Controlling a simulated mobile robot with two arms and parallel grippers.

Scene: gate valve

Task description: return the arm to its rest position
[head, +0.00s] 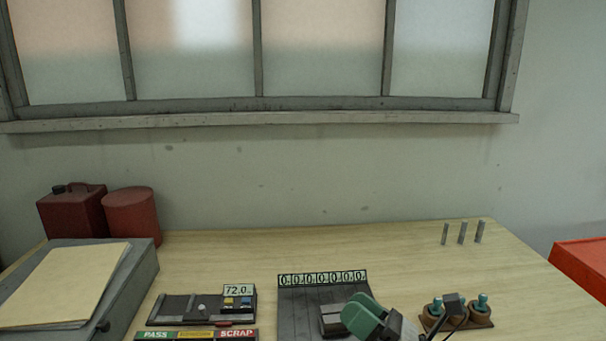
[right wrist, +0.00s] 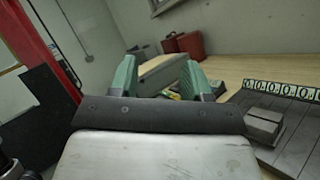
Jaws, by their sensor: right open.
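My right gripper (head: 366,314) shows at the bottom of the head view, low over the front of the table. Its green fingers overlap the right part of a dark board (head: 296,300) with a number strip. In the right wrist view the two green fingers (right wrist: 160,76) stand apart with nothing held between them. The grey block (right wrist: 264,124) on the dark board lies to the right of the fingers there. Most of my right arm is hidden below the head view's edge. My left gripper is in neither view.
The wooden table (head: 400,250) is clear behind the board. A gauge fixture (head: 175,309) reading 72.0, a PASS/SCRAP strip (head: 195,335) and a grey case (head: 135,265) are left. Teal-topped round parts (head: 482,302) stand right of my gripper; three metal pins (head: 462,233) stand at back right.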

